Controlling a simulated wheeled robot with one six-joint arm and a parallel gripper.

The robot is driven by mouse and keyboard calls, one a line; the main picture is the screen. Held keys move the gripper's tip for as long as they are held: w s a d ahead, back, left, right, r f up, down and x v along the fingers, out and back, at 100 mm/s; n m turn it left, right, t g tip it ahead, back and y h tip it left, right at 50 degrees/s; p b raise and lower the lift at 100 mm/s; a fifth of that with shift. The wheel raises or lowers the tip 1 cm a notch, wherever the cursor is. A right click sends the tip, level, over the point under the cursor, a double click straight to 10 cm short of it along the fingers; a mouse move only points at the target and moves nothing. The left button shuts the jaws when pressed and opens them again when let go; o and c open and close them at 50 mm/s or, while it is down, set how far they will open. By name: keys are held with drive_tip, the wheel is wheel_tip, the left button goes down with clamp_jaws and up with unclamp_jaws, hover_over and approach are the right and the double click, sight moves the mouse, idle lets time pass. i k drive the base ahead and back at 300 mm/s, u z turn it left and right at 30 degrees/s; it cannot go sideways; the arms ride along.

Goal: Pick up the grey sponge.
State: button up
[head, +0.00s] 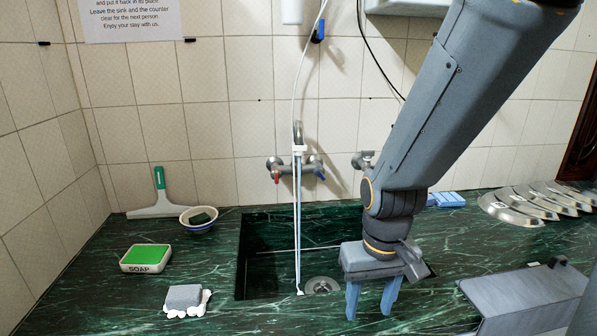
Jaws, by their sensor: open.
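The grey sponge (184,297) lies at the front left of the dark green counter (90,290). White foam or a white scalloped holder (205,300) shows beneath and beside it. My gripper (370,300) points down with its blue fingers apart and nothing visible between them. It is over the right front part of the sink, well to the right of the sponge. The sponge is in plain view, and nothing covers its top.
A soap dish (146,260) with a green top, a bowl (199,219) and a squeegee (158,200) stand behind the sponge. The sink (262,255) and a thin white hose (297,220) lie between sponge and gripper. Metal lids (510,207) lie at the right.

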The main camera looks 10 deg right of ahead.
sight(192, 298)
drive_tip(key=k, duration=1)
drive_tip(key=u, duration=1.9)
drive_tip(key=i, duration=1.55)
drive_tip(key=z, duration=1.9)
